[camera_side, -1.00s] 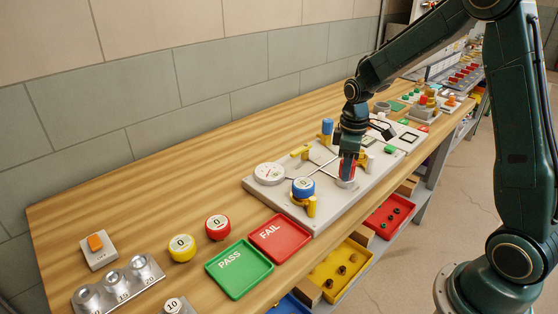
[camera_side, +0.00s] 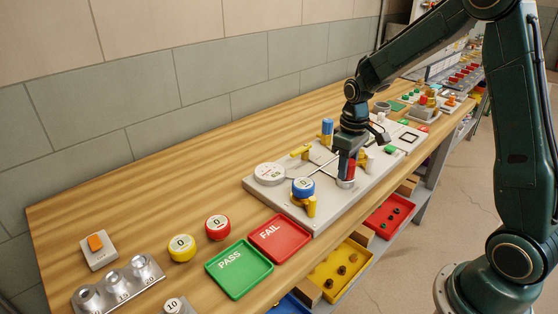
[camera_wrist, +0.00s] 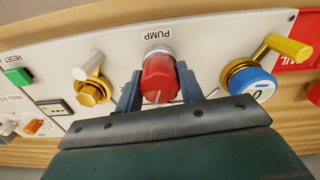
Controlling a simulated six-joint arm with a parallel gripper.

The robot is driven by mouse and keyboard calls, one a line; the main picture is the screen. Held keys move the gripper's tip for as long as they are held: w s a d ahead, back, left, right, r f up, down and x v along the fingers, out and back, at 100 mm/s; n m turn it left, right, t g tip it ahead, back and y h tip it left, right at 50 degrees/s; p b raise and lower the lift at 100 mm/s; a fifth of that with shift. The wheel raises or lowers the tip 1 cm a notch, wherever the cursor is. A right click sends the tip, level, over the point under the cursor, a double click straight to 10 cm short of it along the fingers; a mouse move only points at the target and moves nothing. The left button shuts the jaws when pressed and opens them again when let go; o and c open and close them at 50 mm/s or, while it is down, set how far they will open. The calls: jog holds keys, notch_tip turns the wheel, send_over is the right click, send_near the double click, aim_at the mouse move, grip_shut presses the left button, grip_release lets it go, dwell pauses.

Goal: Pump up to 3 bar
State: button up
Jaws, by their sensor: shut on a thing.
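The red pump knob (camera_wrist: 160,78) stands on the white panel (camera_wrist: 118,45) below the printed word PUMP. My gripper (camera_wrist: 158,92) is shut on it, with one blue finger on each side. In the side view my gripper (camera_side: 347,166) comes down from above, and the red of the knob (camera_side: 351,170) shows between its fingers. The round gauge (camera_side: 270,174) is at the panel's left end; its reading is too small to tell. A blue-capped valve marked 0 (camera_side: 303,188) with a yellow lever stands on the panel, left of the pump knob.
Another blue-capped part (camera_side: 327,127) and a yellow lever (camera_side: 301,151) stand behind my gripper. The green PASS tray (camera_side: 239,269) and red FAIL tray (camera_side: 280,238) lie at the panel's left. The wooden bench behind the panel is clear.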

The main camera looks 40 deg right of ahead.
jog(key=m, duration=1.3)
jog(key=shift+w, duration=0.1)
jog(key=shift+m, duration=0.4)
jog(key=o, duration=1)
jog(key=shift+r, duration=0.1)
notch_tip(320, 180, up, 14)
dwell(0.5)
